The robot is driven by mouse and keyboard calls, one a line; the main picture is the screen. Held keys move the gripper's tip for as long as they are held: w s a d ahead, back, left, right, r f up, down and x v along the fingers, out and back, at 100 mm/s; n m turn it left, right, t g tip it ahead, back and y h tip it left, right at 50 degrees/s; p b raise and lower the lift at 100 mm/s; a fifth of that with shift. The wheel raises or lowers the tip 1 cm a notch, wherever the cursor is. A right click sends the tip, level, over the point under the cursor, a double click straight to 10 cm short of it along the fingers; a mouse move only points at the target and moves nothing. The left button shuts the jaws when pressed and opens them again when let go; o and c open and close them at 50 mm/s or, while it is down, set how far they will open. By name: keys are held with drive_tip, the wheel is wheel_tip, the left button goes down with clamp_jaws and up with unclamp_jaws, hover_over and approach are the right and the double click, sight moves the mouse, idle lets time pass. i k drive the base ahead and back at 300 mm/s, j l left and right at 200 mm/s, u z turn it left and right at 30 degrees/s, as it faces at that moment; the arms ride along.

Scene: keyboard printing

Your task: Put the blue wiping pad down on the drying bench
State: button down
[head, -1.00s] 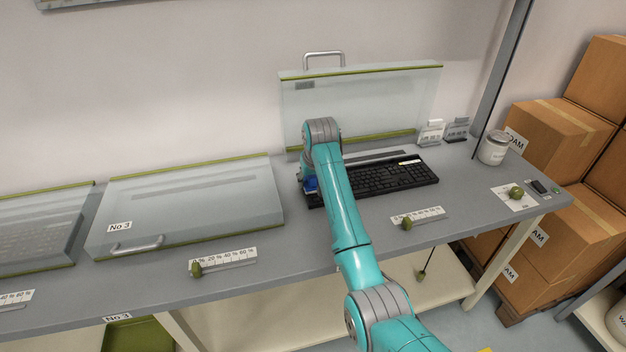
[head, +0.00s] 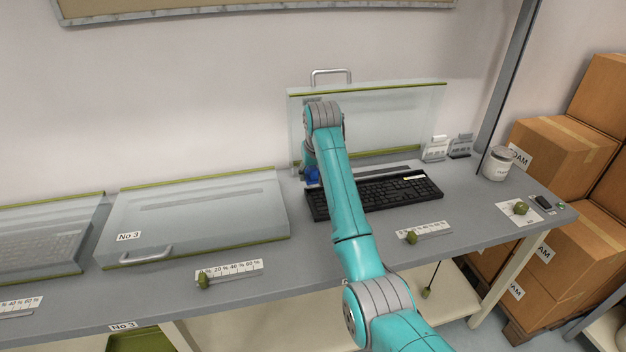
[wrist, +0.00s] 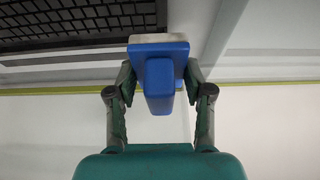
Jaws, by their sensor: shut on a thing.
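The blue wiping pad (wrist: 160,85) is between the two fingers of my gripper (wrist: 160,78) in the wrist view, with a pale pad face at its far side. My gripper is shut on it. In the head view a small part of the blue pad (head: 313,175) shows beside my arm, just left of the black keyboard (head: 395,190). My fingers are mostly hidden there behind the arm. The grey drying bench (head: 300,235) runs across the view beneath. I cannot tell whether the pad touches the bench.
A clear lid (head: 395,120) stands open behind the keyboard. A closed clear cover (head: 200,215) marked No 3 lies to the left. A white jar (head: 498,164) stands at the right. Slider scales (head: 235,270) line the front edge. Bare bench lies left of the keyboard.

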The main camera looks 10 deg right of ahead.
sight(480, 190)
drive_tip(key=l+z, duration=0.2)
drive_tip(key=l, duration=0.2)
drive_tip(key=i+l+z, duration=0.2)
drive_tip(key=l, duration=0.25)
drive_tip(key=l+z, duration=0.2)
drive_tip(key=l, duration=0.2)
